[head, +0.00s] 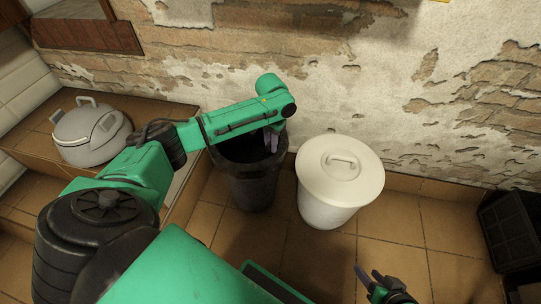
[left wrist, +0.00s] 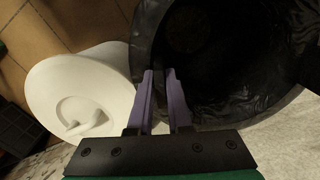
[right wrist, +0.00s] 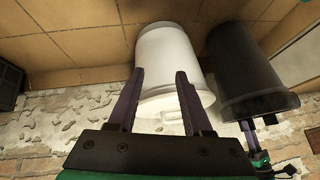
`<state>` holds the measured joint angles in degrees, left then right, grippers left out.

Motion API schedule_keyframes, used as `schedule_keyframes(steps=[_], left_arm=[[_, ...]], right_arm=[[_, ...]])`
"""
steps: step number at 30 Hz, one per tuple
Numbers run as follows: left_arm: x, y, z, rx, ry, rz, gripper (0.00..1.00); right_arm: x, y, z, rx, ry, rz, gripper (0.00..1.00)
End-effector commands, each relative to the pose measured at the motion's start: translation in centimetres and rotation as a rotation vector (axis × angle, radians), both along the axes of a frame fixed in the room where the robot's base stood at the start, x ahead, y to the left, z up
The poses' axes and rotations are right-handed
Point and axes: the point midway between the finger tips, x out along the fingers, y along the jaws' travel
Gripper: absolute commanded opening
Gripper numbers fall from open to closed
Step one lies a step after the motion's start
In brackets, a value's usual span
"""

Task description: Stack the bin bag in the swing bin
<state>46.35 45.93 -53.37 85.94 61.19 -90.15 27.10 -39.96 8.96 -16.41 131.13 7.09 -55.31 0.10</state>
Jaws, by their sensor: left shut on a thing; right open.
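The open black swing bin (head: 252,190) stands upright on the tiled floor by the wall. Creased black plastic, which looks like the bin bag (left wrist: 215,98), lines its mouth in the left wrist view; how far down it reaches is too dark to tell. My left gripper (head: 272,141) points down at the bin's rim, on the side towards the white bin. Its purple fingers (left wrist: 159,74) are shut on the edge of the bag, one inside the mouth and one outside. My right gripper (head: 370,277) is open and empty, in front of the white bin.
A white bin (head: 325,209) with a handled lid stands close to the right of the black bin. A grey lidded pot (head: 92,135) sits on the tiled ledge at left. A black crate (head: 510,232) is at far right. Floor between is clear.

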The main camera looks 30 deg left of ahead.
Motion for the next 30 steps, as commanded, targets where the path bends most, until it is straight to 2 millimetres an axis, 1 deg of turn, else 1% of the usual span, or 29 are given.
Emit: schedule_keyframes(steps=[1,4,7,10,14,19,25,26,27,28,30], left_arm=[[0.0,0.0,-0.6,0.0,-0.001,0.0,0.0],[0.0,0.0,-1.4,0.0,-0.001,0.001,0.0],[0.0,0.0,-3.1,0.0,0.001,0.0,0.0],[0.0,0.0,-4.3,0.001,0.0,0.001,0.0],[0.0,0.0,-4.4,0.0,-0.002,0.0,0.0],[0.0,0.0,-4.4,0.0,-0.001,0.0,0.0],[0.0,0.0,-5.0,0.0,-0.001,0.001,0.0],[0.0,0.0,-5.0,0.0,-0.001,0.001,0.28],[0.0,0.0,-5.0,0.0,-0.001,0.001,0.44],[0.0,0.0,-5.0,0.0,-0.001,0.001,0.47],[0.0,0.0,-5.0,0.0,-0.001,0.001,0.47]], right_arm=[[0.1,0.4,-0.4,0.014,-0.018,0.001,0.5],[0.3,1.1,-0.8,0.04,-0.051,0.001,0.5],[0.7,2.4,-1.7,0.09,-0.115,-0.002,0.5],[0.9,3.4,-2.0,0.137,-0.176,-0.008,0.5],[1.0,3.8,-1.7,0.155,-0.2,-0.013,0.5],[1.0,3.7,-1.7,0.152,-0.198,-0.013,0.5],[1.0,3.4,-1.5,0.139,-0.182,-0.011,0.5],[1.0,3.4,-1.6,0.139,-0.182,-0.011,0.5],[1.0,3.4,-1.6,0.139,-0.182,-0.011,0.5],[1.0,3.4,-1.6,0.139,-0.182,-0.011,0.5],[1.0,3.4,-1.6,0.139,-0.182,-0.011,0.5]])
